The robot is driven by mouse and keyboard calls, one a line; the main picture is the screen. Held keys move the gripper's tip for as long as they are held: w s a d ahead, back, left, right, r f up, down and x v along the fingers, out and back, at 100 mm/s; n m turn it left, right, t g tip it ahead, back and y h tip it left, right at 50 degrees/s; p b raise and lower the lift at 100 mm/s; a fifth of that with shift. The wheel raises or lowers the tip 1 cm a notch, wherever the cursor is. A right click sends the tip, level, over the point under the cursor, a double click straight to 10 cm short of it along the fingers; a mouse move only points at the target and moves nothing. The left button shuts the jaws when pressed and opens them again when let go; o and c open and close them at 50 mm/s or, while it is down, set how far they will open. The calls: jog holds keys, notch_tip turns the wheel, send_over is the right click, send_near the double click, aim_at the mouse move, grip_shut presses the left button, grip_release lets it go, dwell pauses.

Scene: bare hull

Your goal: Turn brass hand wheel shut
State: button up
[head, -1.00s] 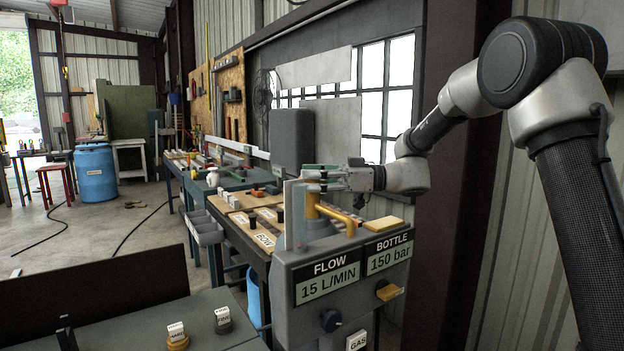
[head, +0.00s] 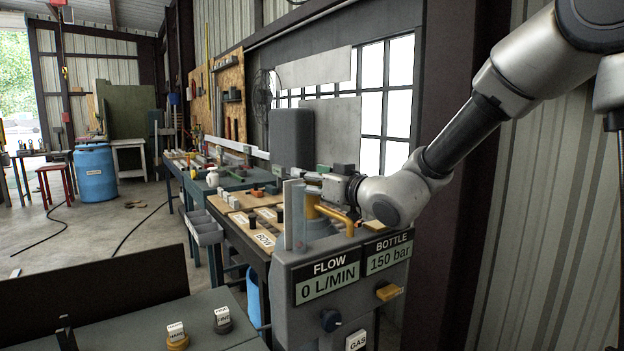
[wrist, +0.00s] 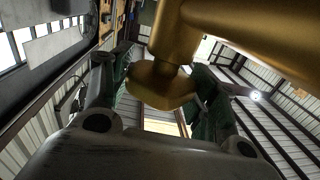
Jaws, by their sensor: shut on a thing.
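The brass hand wheel (wrist: 160,88) sits between my two fingers in the wrist view, below a thick brass pipe (wrist: 250,28). My gripper (wrist: 163,78) is shut on the wheel, one finger on each side. In the head view my gripper (head: 314,183) reaches in from the right at the top of the brass valve body (head: 312,208); the wheel itself is hidden there by the fingers. The FLOW display (head: 328,279) on the grey stand reads 0 L/MIN. The BOTTLE display (head: 389,254) reads 150 bar.
The workbench with labelled boards (head: 265,238) lies behind. A dark wall post stands close on the right.

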jog(key=shift+m+t+h, duration=0.6)
jog(key=shift+h, duration=0.2)
jog(key=shift+r, duration=0.1)
jog(key=o, duration=1)
jog(key=shift+o, duration=0.2)
jog(key=v, duration=1.2)
jog(key=shift+s+a, duration=0.1)
jog(key=shift+a, duration=0.15)
